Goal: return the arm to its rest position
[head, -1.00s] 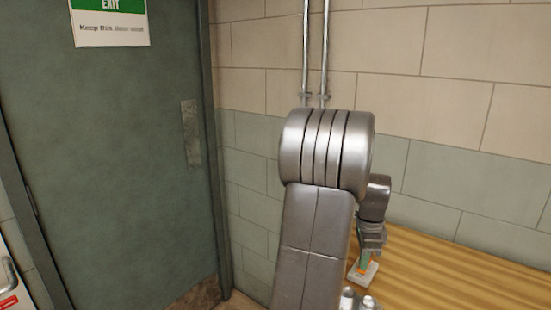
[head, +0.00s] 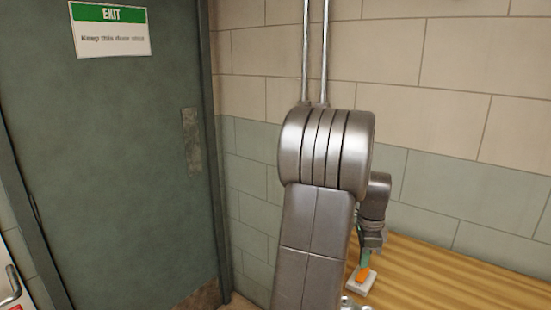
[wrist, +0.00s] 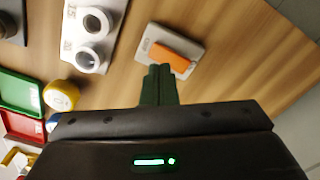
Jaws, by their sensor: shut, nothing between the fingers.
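My gripper (wrist: 158,82) is shut with nothing in it. Its green fingers point at the wooden bench, close to a pale block with an orange piece (wrist: 172,52) on it. In the head view my gripper (head: 367,255) hangs at the right, just above that block (head: 360,282). Whether the fingertips touch the block is hard to tell. My arm (head: 322,160) is bent, with its grey elbow high in the middle of the head view, and it hides part of the bench.
The wooden bench (head: 450,280) stands against a tiled wall. The wrist view shows a plate with two white rings (wrist: 90,30), a yellow round thing (wrist: 61,95), and green (wrist: 20,92) and red (wrist: 22,126) trays at the left. A green exit door (head: 120,160) is at the left.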

